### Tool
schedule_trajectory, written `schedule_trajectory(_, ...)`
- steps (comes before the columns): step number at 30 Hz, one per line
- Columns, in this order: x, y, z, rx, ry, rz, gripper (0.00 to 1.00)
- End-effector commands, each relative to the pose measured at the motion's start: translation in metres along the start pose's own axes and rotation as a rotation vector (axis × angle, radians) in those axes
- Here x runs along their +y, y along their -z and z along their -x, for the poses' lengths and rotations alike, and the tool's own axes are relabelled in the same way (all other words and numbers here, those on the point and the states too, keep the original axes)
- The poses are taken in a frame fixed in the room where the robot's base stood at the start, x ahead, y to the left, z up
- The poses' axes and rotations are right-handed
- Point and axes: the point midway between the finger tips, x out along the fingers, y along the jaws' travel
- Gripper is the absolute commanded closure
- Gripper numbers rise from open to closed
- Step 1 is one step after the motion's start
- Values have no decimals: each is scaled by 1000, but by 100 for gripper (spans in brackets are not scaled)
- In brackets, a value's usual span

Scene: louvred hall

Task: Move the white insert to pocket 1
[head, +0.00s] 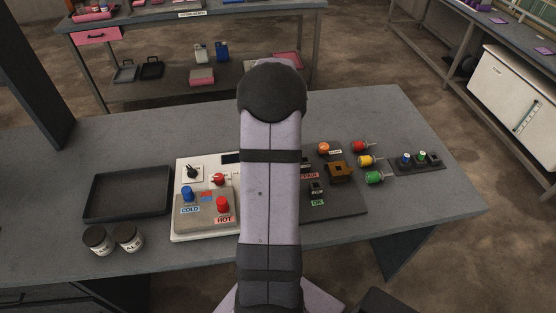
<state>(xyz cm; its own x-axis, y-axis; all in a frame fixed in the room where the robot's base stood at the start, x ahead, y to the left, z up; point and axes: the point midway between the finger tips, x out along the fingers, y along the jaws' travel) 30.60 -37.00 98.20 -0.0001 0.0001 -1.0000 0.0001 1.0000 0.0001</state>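A small dark rack (430,166) lies near the right end of the grey table, with several small pieces in or on it. One has a blue top (405,157), and one beside it shows green and white (421,156); these are too small to tell whether either is the white insert. A dark spot or piece (435,156) shows at the rack's right. Pocket numbers cannot be read. My arm stands upright in the middle of the view, and my gripper is hidden behind it or out of the picture.
Left of my arm are an empty black tray (97,210), two lidded jars (112,241) and a white control panel (180,226) with knobs. Right of it are a dark switch board (345,207) and red, yellow and green plugs (366,160). The table's right front (430,200) is clear.

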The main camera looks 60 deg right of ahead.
Motion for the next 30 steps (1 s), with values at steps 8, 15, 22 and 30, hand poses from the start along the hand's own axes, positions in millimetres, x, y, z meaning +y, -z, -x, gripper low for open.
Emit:
schedule_trajectory(8,0,0,-3,0,0,0,100)
schedule_trajectory(15,0,0,-3,0,0,0,63)
schedule_trajectory(22,0,0,-3,0,0,0,63)
schedule_trajectory(30,0,0,11,0,0,0,63)
